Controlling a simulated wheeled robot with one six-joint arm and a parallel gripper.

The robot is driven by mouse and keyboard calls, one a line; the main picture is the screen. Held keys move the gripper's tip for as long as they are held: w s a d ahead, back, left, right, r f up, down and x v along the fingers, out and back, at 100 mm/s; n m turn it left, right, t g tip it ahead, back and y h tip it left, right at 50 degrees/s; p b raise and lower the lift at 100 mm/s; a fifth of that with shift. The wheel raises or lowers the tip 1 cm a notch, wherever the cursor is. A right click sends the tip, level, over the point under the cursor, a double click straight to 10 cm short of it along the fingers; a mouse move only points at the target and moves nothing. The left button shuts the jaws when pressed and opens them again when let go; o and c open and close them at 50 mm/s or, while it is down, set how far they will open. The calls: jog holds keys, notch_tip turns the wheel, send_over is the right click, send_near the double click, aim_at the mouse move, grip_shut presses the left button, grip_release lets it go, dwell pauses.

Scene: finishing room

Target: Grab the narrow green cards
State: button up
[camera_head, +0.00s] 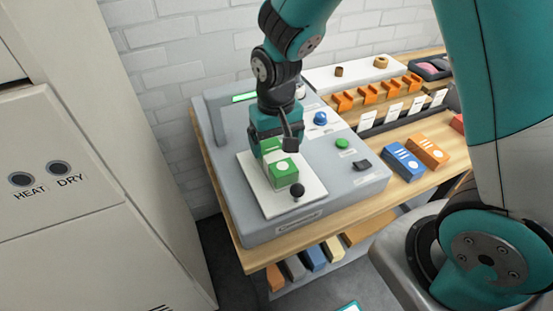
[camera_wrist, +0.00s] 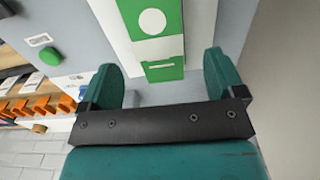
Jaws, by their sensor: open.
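The narrow green cards (camera_head: 284,172) form a small block with a green top and a white dot. They lie on a white plate (camera_head: 305,197) on the grey machine. In the wrist view the green cards (camera_wrist: 153,22) show a white circle and a white band, running off the top edge. My gripper (camera_head: 274,150) is over the far end of the cards, pointing down, and hides part of them. In the wrist view my gripper (camera_wrist: 162,75) has its two teal fingers spread wide, with the near end of the green strip between them. Contact cannot be told.
Blue (camera_head: 404,163) and orange (camera_head: 428,152) packs lie on the wooden bench to the right. A cream cabinet (camera_head: 85,190) stands close on the left.

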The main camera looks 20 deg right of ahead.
aim_at(277, 156)
jog(key=shift+w+d+f+p, duration=0.15)
jog(key=shift+f+p, duration=0.5)
jog(key=shift+f, duration=1.95)
jog(key=c, duration=1.2)
jog(key=shift+r, duration=0.15)
